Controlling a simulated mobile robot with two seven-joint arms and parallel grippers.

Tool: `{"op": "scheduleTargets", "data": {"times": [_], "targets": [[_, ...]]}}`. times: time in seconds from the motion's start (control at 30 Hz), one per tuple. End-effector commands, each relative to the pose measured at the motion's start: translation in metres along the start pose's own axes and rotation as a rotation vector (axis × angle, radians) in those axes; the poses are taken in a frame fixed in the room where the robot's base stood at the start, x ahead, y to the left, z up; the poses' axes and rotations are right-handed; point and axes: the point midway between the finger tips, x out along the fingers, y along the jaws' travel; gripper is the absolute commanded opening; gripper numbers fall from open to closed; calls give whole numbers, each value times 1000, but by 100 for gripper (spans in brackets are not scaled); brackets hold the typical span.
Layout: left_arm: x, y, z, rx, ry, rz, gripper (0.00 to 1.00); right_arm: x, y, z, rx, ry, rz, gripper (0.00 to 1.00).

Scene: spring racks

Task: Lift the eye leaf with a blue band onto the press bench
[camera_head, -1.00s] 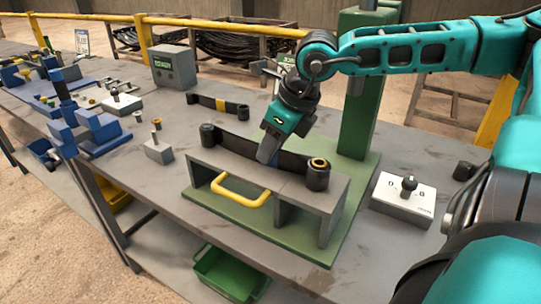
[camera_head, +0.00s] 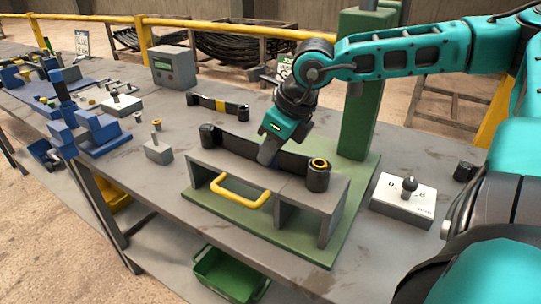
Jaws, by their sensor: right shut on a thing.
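A dark eye leaf (camera_head: 294,163) with a rolled eye at each end lies lengthwise at the top of the grey press bench (camera_head: 333,203). Its right eye has a yellow-orange ring. It looks to be resting on the bench top or just above it; I cannot tell which. My right gripper (camera_head: 268,156) comes down from above and is shut on the leaf near its middle. The fingers cover that part, so no blue band shows clearly. My left gripper is not in view.
Another dark leaf with a yellow band (camera_head: 219,105) lies behind on the table. A green post (camera_head: 361,110) stands just behind the bench. A white switch box (camera_head: 403,203) is at right, a small grey block (camera_head: 158,152) at left. A yellow handle (camera_head: 240,195) fronts the bench.

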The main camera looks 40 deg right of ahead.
Motion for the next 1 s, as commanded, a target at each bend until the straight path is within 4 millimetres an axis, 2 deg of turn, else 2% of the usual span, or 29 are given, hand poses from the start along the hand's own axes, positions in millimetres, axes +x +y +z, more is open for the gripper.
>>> {"op": "scheduleTargets", "data": {"times": [0.47,0.63,0.77,1.0], "targets": [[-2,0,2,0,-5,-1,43,-4,0,3,-2,-8,-2,0],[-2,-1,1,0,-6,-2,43,-13,-1,8,-2,-10,-4,0],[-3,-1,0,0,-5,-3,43,-29,-1,14,-2,-12,-5,0],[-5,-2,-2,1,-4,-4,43,-77,-1,34,-2,-12,-8,0]]}}
